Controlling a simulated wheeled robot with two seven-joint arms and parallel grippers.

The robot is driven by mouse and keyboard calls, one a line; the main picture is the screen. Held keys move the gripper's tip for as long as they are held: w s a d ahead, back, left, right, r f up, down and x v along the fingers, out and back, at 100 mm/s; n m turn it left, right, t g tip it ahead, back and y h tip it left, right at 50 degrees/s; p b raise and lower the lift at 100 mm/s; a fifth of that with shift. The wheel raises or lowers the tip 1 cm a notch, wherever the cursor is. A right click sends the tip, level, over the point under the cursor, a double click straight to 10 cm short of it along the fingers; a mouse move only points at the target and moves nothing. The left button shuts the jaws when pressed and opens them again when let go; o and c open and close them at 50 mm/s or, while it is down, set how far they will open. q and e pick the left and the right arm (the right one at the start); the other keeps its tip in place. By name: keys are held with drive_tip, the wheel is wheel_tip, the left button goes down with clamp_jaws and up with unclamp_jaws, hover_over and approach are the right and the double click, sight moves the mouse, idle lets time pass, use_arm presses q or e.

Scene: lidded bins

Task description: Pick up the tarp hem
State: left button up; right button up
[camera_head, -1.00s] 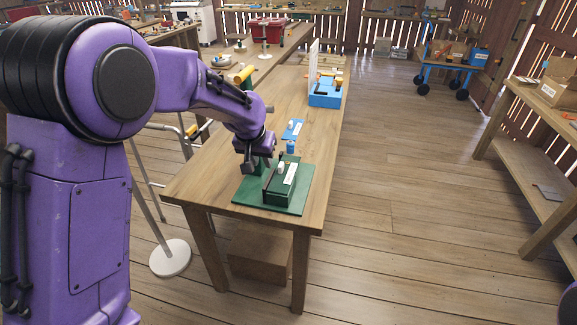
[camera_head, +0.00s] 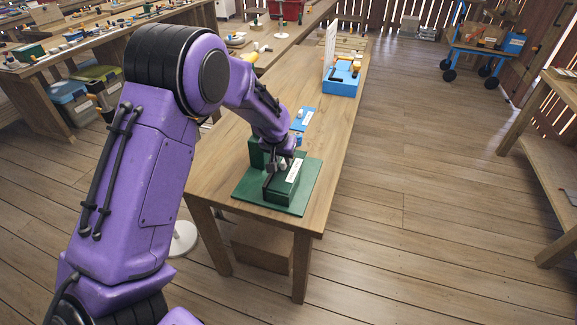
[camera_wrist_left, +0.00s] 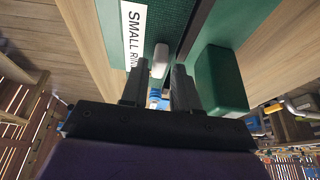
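I cannot make out any tarp hem in these frames. A dark green box (camera_head: 286,190) with a white label stands on a green base plate (camera_head: 246,191) at the near end of the wooden table. My left gripper (camera_head: 274,169) is low over this box. In the left wrist view my left gripper (camera_wrist_left: 159,92) has its two dark fingers apart. A pale grey knob (camera_wrist_left: 161,60) lies ahead, in line with the gap; I cannot tell whether either finger touches it. The label (camera_wrist_left: 133,30) reads "SMALL RIN", the rest being hidden. My right gripper is out of view.
A green block (camera_head: 256,152) stands behind the box, and it shows right of the fingers in the wrist view (camera_wrist_left: 219,80). A blue plate (camera_head: 303,119) and a blue bin (camera_head: 341,79) are farther along the table (camera_head: 225,150).

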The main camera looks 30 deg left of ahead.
use_arm(q)
drive_tip(key=shift+w+f, duration=0.3)
drive_tip(key=shift+f, duration=0.35)
clamp_jaws()
drive_tip(key=shift+r, duration=0.1)
